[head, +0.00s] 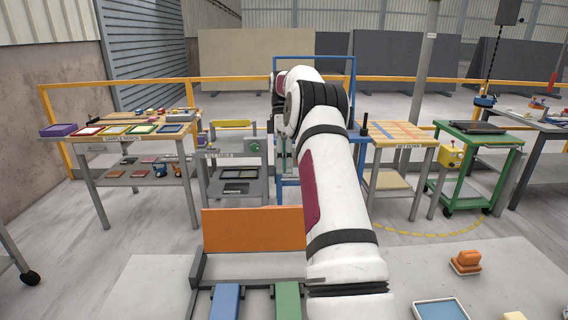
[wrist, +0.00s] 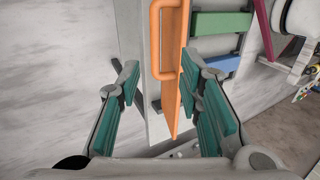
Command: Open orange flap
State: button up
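The orange flap (head: 253,229) stands upright, broad face showing, behind blue and green blocks in the head view. In the wrist view the flap (wrist: 175,90) shows nearly edge-on, with an orange loop handle (wrist: 154,45) on its left side. My gripper (wrist: 168,88) is open in the wrist view, with teal finger pads apart on either side of the flap's lower part in the picture. The handle is further up the picture, beyond the fingertips. I see no contact. In the head view my gripper cannot be made out; my arm covers the flap's right end.
The blue block (head: 225,301) and green block (head: 288,301) lie on the near side of the flap. On the slab at right are an orange object (head: 466,262) and a blue-and-white tray (head: 440,309). Work tables and a yellow rail (head: 230,79) stand behind.

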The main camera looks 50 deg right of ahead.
jog(key=shift+w+r, duration=0.1)
jog(key=shift+r, duration=0.15)
jog(key=shift+d, duration=0.1)
grip_shut()
notch_tip(320, 180, down, 11)
jog(key=s+a+m+t+h+p, duration=0.1)
jog(key=m+t+h+p, duration=0.1)
jog(key=m, duration=1.6)
jog(key=shift+s+t+h+p, duration=0.3)
jog(key=shift+t+h+p, duration=0.1)
jog(key=shift+p, duration=0.25)
